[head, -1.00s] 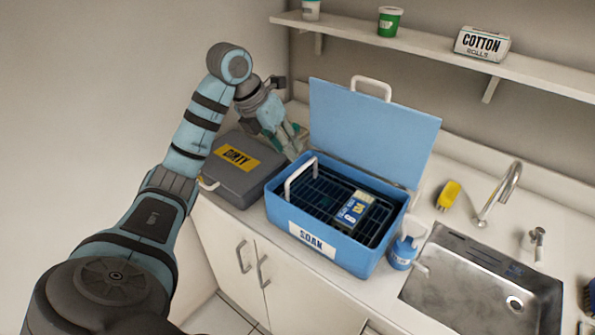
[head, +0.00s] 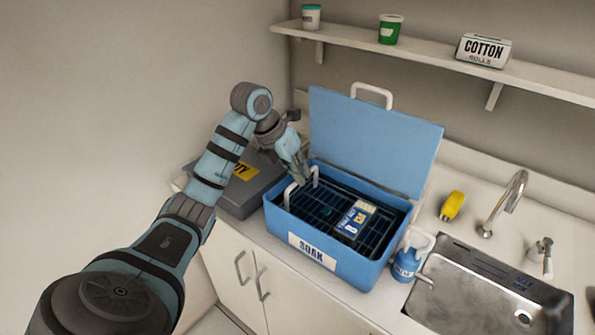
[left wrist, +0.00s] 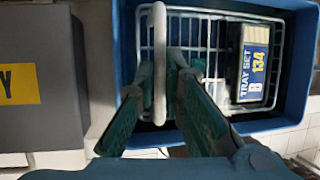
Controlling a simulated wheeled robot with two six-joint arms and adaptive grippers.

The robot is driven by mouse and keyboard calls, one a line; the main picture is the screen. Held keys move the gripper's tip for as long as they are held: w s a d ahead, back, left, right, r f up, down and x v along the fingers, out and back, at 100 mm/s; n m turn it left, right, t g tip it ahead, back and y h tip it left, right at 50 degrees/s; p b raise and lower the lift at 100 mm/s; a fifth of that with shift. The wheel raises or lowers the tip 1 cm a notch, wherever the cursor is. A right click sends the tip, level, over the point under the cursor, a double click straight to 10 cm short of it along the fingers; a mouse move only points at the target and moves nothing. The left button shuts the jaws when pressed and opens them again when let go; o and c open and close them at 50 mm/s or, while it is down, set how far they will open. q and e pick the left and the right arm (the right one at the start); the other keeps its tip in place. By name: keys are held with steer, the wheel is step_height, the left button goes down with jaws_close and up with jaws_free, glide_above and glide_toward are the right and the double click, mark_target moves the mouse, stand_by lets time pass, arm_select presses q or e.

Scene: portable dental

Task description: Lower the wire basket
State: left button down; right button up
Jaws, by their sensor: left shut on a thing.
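The wire basket (head: 318,208) sits inside the blue SOAK tub (head: 345,267), within its walls. It also shows in the left wrist view (left wrist: 208,112). Its white handle (head: 288,197) stands up at the left end and crosses the left wrist view (left wrist: 159,45) lengthwise. The fingers partly hide the handle. My right gripper is not in view.
The tub's blue lid (head: 372,140) stands open behind. A grey DIRTY case (head: 240,198) is close on the left. A blue bottle (head: 406,262) and the sink (head: 480,285) are at the right. A shelf (head: 425,43) runs above.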

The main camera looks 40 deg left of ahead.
arm_select(q)
step_height(320, 180, down, 4)
steer(key=shift+s+r+b, duration=0.1)
steer(key=shift+r+b, duration=0.15)
steer(key=shift+b, duration=0.5)
steer(key=c, duration=1.7)
jaws_free()
steer(key=v, duration=0.7)
steer(key=shift+r, duration=0.25)
steer(key=shift+a, duration=0.1)
